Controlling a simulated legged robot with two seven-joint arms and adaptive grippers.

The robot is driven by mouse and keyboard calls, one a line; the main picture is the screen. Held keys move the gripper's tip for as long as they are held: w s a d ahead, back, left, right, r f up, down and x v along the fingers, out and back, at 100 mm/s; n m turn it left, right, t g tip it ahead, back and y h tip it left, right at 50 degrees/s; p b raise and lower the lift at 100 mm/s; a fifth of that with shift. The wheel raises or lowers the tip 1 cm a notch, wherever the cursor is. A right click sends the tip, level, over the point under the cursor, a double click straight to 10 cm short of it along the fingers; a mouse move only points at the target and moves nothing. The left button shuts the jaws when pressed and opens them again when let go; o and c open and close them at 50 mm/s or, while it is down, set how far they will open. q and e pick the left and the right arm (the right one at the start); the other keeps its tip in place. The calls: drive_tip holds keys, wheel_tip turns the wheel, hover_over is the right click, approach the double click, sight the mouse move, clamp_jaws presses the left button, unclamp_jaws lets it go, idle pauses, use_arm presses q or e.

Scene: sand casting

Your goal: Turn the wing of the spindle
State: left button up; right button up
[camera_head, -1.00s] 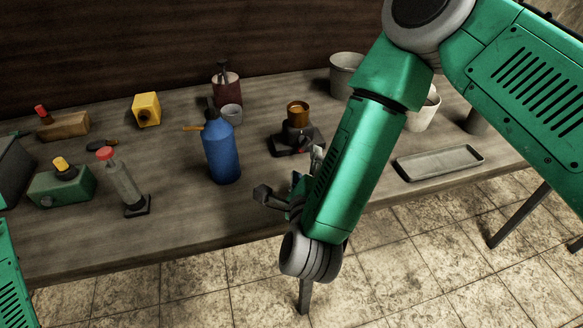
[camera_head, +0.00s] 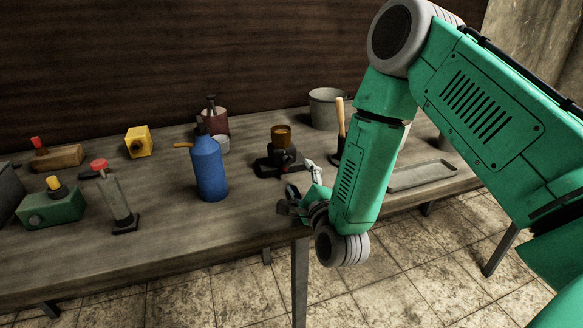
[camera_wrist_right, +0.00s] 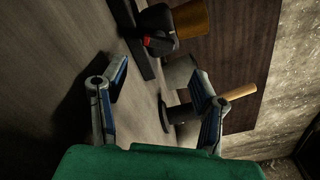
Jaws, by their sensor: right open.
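A black stand with a copper-brown cup on top (camera_head: 281,153) stands on the table, left of and beyond my right gripper (camera_head: 300,188). I take it for the spindle, but I cannot make out a separate wing. In the right wrist view the brown cup and black body (camera_wrist_right: 160,30) show at the top, with a small red spot. My right gripper is open and empty, at the table's front edge, apart from the stand. Its two fingers also show spread in the wrist view (camera_wrist_right: 163,92). My left gripper is out of view.
A blue bottle (camera_head: 209,168) stands left of the stand. A wooden handle (camera_head: 341,114) rises close behind my right arm. A grey bucket (camera_head: 327,110) stands at the back and a shallow tray (camera_head: 425,175) lies at right. The front strip of table between bottle and gripper is clear.

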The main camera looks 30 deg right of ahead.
sight(288, 165)
drive_tip(key=w, duration=0.2)
drive_tip(key=w+a, duration=0.1)
drive_tip(key=w, duration=0.3)
drive_tip(key=shift+w+a+r, duration=0.2)
drive_tip(key=shift+r, duration=0.05)
drive_tip(key=shift+w+d, duration=0.15)
drive_tip(key=shift+d, duration=0.1)
drive_tip(key=shift+w+d+f, duration=0.1)
drive_tip(key=shift+d+f, duration=0.05)
drive_tip(key=shift+d, duration=0.7)
drive_tip(key=shift+d+f, duration=0.1)
drive_tip(key=shift+d, duration=0.2)
drive_tip(key=shift+a, duration=0.15)
drive_tip(key=c, duration=0.7)
drive_tip(key=shift+a, duration=0.3)
drive_tip(key=c, duration=0.5)
drive_tip(key=shift+w+a+r, duration=0.1)
drive_tip(key=shift+a+r, duration=0.15)
drive_tip(key=shift+a, duration=0.2)
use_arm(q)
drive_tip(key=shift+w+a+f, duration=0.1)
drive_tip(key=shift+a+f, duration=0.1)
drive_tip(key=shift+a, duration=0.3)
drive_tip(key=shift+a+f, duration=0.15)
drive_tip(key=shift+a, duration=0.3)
use_arm(e)
drive_tip(key=shift+r+n, duration=0.1)
drive_tip(key=shift+n, duration=0.2)
